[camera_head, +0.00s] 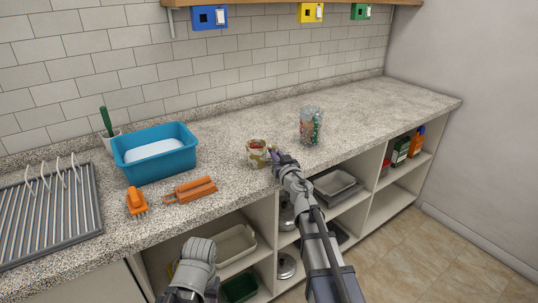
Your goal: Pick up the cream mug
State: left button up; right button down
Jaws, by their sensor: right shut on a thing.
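The cream mug (257,158), with olive-brown patches and something reddish inside, stands upright near the front edge of the speckled counter. My right gripper (274,155) reaches in from the lower right and is shut on the right side of the mug, at its rim or handle; the arm hides the exact contact. I cannot tell whether the mug's base touches the counter. Only a grey part of my left arm shows at the bottom, below the counter edge; its gripper is not in view.
A clear tumbler (311,126) with colourful contents stands to the right. A blue basin (155,152), an orange brush (137,202), an orange tool (190,190) and a drying rack (48,213) are to the left. The far right counter is clear. Open shelves with pans lie below.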

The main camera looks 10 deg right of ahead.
jog(key=shift+r, duration=0.2)
notch_tip(320, 180, up, 10)
jog(key=p, duration=1)
jog(key=shift+f, duration=0.2)
jog(key=shift+r, duration=0.15)
